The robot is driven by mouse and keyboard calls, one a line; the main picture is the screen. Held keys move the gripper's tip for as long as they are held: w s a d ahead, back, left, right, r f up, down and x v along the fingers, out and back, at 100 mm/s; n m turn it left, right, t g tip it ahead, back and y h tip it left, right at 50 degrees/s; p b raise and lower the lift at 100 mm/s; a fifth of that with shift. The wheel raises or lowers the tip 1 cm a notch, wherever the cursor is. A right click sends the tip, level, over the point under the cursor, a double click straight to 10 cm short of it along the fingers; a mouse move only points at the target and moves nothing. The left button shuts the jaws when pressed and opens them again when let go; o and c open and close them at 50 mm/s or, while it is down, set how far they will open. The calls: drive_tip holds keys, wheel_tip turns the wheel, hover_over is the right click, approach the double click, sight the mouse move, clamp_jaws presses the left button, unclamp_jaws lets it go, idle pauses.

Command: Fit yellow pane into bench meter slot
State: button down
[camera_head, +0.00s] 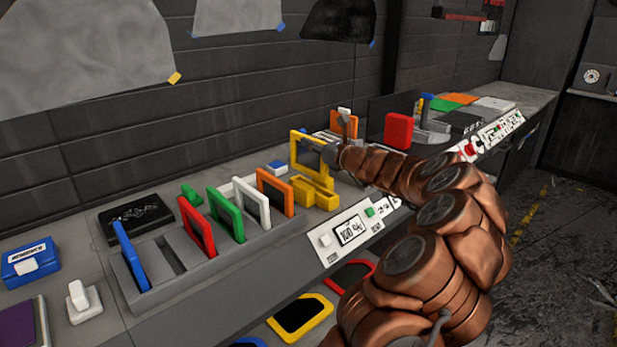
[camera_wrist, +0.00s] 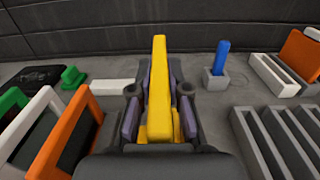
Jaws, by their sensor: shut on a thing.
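The yellow pane (camera_head: 294,152), a yellow frame around dark glass, stands upright in the middle of the head view. My gripper (camera_head: 331,154) is shut on its right side. In the wrist view the pane (camera_wrist: 160,75) shows edge-on between the purple pads of my gripper (camera_wrist: 159,105). A yellow slotted block (camera_head: 318,194) is directly below the pane, behind the bench meter panel (camera_head: 350,233) reading about 100 %. I cannot tell whether the pane's lower edge is inside the block or just above it.
A grey rack (camera_head: 190,275) at left holds blue, red, green, white and orange panes, with an empty slot beside the blue one. In the wrist view, grey slotted racks (camera_wrist: 242,130) stand at right and an orange pane (camera_wrist: 70,135) close at left.

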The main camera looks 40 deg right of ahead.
drive_tip(key=f, duration=0.2)
drive_tip(key=d+f, duration=0.1)
drive_tip(key=f, duration=0.1)
drive_tip(key=shift+s, duration=0.35)
drive_tip(key=shift+f, duration=1.7)
drive_tip(key=c, duration=1.1)
unclamp_jaws()
drive_tip(key=shift+f, duration=0.1)
drive_tip(key=shift+c, duration=0.2)
drive_tip(key=b, duration=0.1)
approach(316, 166)
drive_tip(key=shift+s+d+f, duration=0.1)
drive_tip(key=shift+d+f, duration=0.55)
drive_tip(key=shift+d, duration=0.1)
drive_tip(key=shift+a, duration=0.15)
